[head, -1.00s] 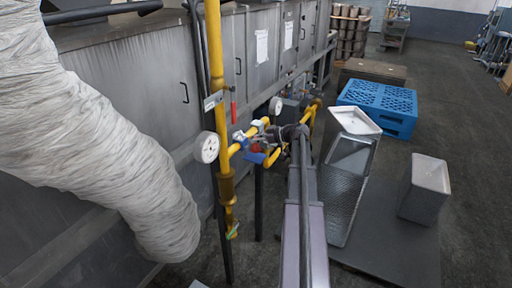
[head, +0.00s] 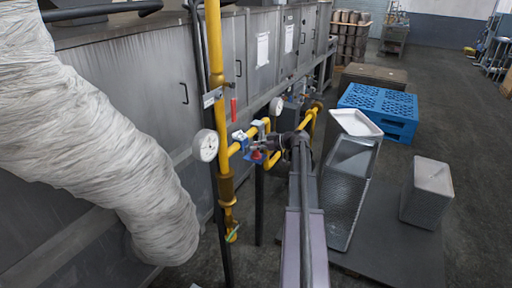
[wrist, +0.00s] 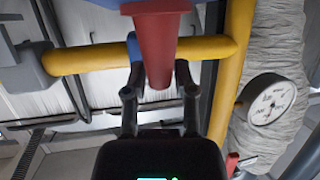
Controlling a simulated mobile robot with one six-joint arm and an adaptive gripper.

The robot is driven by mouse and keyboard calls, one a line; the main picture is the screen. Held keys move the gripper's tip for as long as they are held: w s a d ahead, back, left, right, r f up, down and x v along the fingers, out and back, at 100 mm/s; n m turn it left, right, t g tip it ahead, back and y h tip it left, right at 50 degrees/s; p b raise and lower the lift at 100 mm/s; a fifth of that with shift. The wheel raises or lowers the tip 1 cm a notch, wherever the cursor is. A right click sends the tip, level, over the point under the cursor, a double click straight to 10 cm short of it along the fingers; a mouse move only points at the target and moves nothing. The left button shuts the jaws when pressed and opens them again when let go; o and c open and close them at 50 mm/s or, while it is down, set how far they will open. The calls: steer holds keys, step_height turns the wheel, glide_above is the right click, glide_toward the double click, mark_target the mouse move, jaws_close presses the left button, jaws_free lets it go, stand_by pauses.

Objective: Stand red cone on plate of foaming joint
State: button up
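The red cone (wrist: 159,45) shows in the wrist view with its wide flanged end at the top edge and its narrow end towards my gripper (wrist: 159,72). The two fingers are on either side of the narrow part and appear shut on it. A blue piece (wrist: 95,4), seemingly the plate of the foaming joint, shows beside the flange at the top edge. Whether the flange touches the plate cannot be told.
A yellow pipe (wrist: 229,75) with a round gauge (wrist: 266,101) stands close on the right in the wrist view. A white wrapped duct (head: 90,150) is at the left of the head view. A blue pallet (head: 380,100) and a grey bin (head: 427,192) are on the right.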

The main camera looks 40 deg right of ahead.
steer(key=shift+o, duration=0.8)
steer(key=shift+s+r, duration=0.1)
steer(key=shift+r, duration=0.05)
steer(key=p+v, duration=0.4)
steer(key=v, duration=0.8)
